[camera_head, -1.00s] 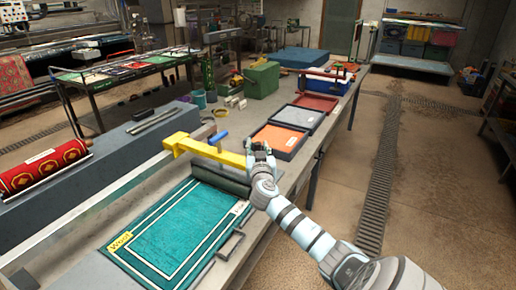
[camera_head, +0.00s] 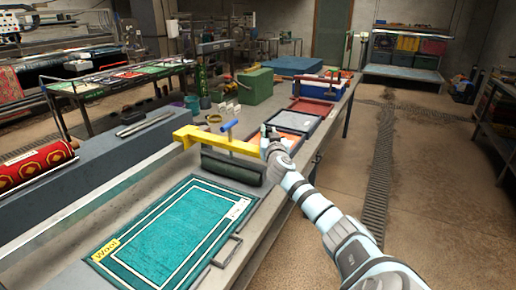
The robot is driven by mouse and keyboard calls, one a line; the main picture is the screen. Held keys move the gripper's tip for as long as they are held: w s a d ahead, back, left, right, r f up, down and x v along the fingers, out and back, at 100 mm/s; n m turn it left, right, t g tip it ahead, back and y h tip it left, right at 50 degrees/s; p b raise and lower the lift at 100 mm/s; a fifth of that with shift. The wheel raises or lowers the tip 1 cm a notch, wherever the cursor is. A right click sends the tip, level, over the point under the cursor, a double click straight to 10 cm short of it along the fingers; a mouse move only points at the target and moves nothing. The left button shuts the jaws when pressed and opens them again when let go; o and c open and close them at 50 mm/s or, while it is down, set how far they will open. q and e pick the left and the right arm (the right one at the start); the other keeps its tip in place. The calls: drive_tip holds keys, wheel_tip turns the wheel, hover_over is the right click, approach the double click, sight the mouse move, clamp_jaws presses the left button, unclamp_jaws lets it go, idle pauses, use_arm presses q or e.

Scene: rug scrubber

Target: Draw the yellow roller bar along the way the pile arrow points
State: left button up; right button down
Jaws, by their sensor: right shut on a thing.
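The yellow roller bar (camera_head: 200,138) spans the bench past the far end of a teal rug. A dark roller (camera_head: 230,168) hangs under its right part, and a blue handle (camera_head: 229,126) stands on top. My right gripper (camera_head: 266,140) is at the bar's right end, shut on it; its fingers are small and partly hidden. The teal rug (camera_head: 175,232) lies flat with a white border. It bears a yellow "Wool" label (camera_head: 106,250) at its near left corner and a small white tag (camera_head: 237,209) at its right edge. The tag's marking is too small to read. My left gripper is not in view.
A dark tray (camera_head: 298,122) with orange and grey contents stands beyond my right gripper, partly covered by it. A green box (camera_head: 254,86) stands behind the bar. A red patterned roll (camera_head: 36,166) lies at left. The floor at right is clear.

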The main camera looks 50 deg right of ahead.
drive_tip(key=shift+r, duration=0.2)
drive_tip(key=c, duration=1.4)
unclamp_jaws()
drive_tip(key=shift+d+f, duration=0.1)
drive_tip(key=shift+d, duration=0.15)
drive_tip(key=shift+c, duration=0.2)
drive_tip(key=shift+f, duration=0.1)
drive_tip(key=shift+a, duration=0.15)
drive_tip(key=shift+s+a, duration=0.15)
drive_tip(key=v, duration=1.1)
drive_tip(key=shift+a, duration=0.2)
drive_tip(key=shift+s, duration=0.1)
